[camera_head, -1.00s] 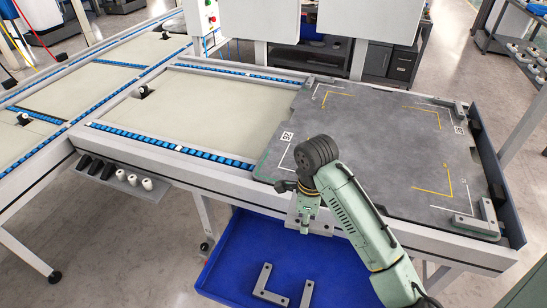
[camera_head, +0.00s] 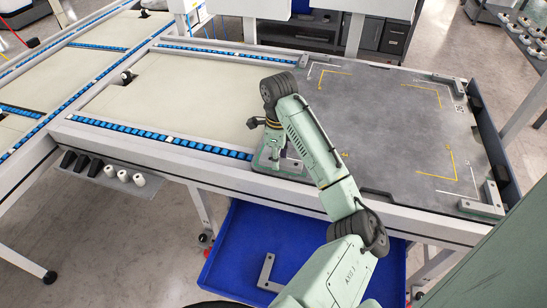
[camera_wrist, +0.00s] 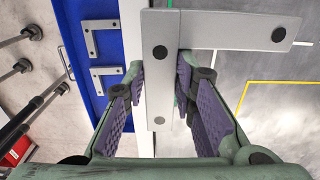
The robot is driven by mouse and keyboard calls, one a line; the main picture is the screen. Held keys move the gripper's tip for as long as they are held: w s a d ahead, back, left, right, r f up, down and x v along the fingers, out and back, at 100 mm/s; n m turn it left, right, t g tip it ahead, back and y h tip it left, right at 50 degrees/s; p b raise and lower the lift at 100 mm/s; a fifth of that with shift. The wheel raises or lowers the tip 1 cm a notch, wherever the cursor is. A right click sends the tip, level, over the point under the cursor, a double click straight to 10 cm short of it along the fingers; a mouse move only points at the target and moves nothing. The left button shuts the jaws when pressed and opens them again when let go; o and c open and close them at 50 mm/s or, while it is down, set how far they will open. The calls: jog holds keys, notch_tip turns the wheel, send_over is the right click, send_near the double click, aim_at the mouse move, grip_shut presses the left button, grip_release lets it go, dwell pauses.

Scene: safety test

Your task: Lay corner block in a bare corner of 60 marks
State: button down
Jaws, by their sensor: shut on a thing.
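My gripper (camera_head: 280,164) is over the near left corner of the dark grey plate (camera_head: 390,125). In the wrist view my gripper (camera_wrist: 160,70) is shut on one leg of a silver L-shaped corner block (camera_wrist: 225,28). Its other leg reaches right, over the plate. I cannot tell whether the block touches the plate. White and yellow corner marks are on the plate; a yellow mark (camera_wrist: 247,92) shows beside the gripper. I cannot read which are the 60 marks. Corner blocks sit at the near right (camera_head: 489,203) and far right (camera_head: 452,84) corners.
A blue tray (camera_head: 228,272) under the table edge holds loose corner blocks; two show in the wrist view (camera_wrist: 108,78). A dark raised guard (camera_head: 492,140) runs along the plate's right side. A conveyor with blue rollers (camera_head: 160,133) lies left. The plate's middle is clear.

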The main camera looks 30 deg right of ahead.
jog(key=w, duration=0.3)
jog(key=shift+w+d+f, duration=0.2)
jog(key=shift+w+d, duration=0.1)
jog(key=shift+d, duration=0.05)
jog(key=shift+s+f+p, duration=0.1)
jog(key=shift+f+p, duration=0.6)
jog(key=shift+f, duration=1)
jog(key=c, duration=1.3)
grip_release()
jog(key=shift+f, duration=0.15)
notch_tip(320, 180, up, 12)
jog(key=shift+r, duration=0.15)
